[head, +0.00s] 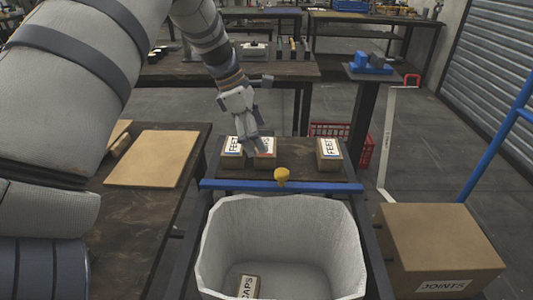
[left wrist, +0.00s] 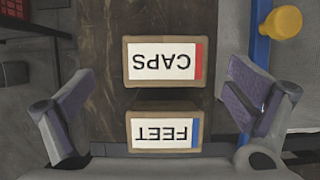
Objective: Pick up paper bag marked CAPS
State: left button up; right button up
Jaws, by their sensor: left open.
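The paper bag marked CAPS (left wrist: 165,62) has a white label with a red stripe. It stands on a dark bench in the left wrist view, and in the head view it is partly hidden behind my left gripper (head: 256,132). A FEET bag with a blue stripe stands beside it (left wrist: 165,131). My left gripper is open above the bags, with its fingers spread to either side of them in the wrist view; nothing is between them in its grasp. Another bag marked CAPS (head: 248,286) lies in the white bin (head: 281,210). My right gripper is not in view.
A second FEET bag (head: 329,153) stands to the right on the bench. A blue bar (head: 330,187) with a yellow knob (head: 281,176) crosses between bench and bin. A JOINTS box (head: 435,240) is at right, and a board (head: 152,158) lies on the left table.

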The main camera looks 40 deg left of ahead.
aim_at(266, 161)
pick_arm(q)
jog(key=x, duration=0.4)
jog(key=shift+s+d+f, duration=0.15)
jog(key=shift+d+f, duration=0.15)
jog(key=shift+r, duration=0.1)
jog(key=shift+c, duration=0.5)
jog(key=c, duration=1.3)
jog(key=shift+o, duration=0.2)
